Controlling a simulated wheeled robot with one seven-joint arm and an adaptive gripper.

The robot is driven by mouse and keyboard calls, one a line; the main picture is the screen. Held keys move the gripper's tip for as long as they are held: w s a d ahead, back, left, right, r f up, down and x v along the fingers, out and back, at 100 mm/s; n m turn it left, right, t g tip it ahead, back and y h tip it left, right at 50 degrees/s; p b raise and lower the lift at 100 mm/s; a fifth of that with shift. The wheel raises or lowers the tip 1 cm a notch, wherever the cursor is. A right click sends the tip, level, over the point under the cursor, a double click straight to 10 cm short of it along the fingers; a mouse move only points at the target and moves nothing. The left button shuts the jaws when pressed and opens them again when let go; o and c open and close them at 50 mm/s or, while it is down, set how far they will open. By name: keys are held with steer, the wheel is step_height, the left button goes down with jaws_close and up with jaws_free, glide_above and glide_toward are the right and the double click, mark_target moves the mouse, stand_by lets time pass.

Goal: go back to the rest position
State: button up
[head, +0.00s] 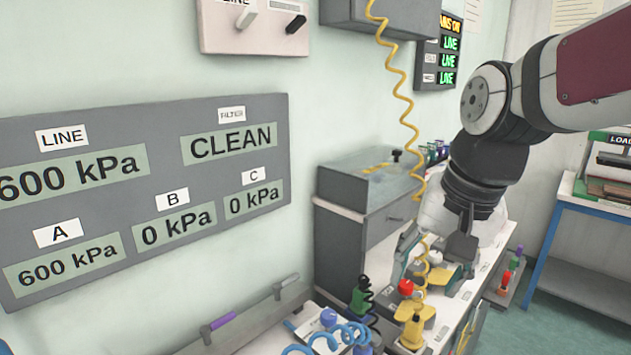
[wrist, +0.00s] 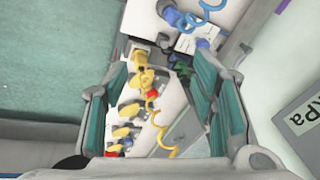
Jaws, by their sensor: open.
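My gripper (head: 462,245) hangs at the end of my arm on the right of the head view, pointing down over the bench by the wall. In the wrist view its two green-padded fingers stand wide apart around empty space (wrist: 158,72), with nothing between them. Below them show yellow fittings (wrist: 132,108) and a coiled yellow hose (wrist: 160,135). I cannot tell how far the fingertips are above the bench. No rest position is marked in either view.
A grey wall panel (head: 110,232) reads LINE 600 kPa. A grey cabinet (head: 335,235) stands behind the bench. A blue-framed rack (head: 545,245) is at right.

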steer(key=s+d+f+n+t, duration=0.1)
steer(key=s+d+n, duration=0.1)
steer(key=s, duration=0.4)
steer(key=s+d+n+t+h, duration=0.1)
steer(key=s+d+n, duration=0.1)
steer(key=s, duration=0.5)
steer(key=shift+f+n, duration=0.4)
steer(key=shift+c, duration=0.2)
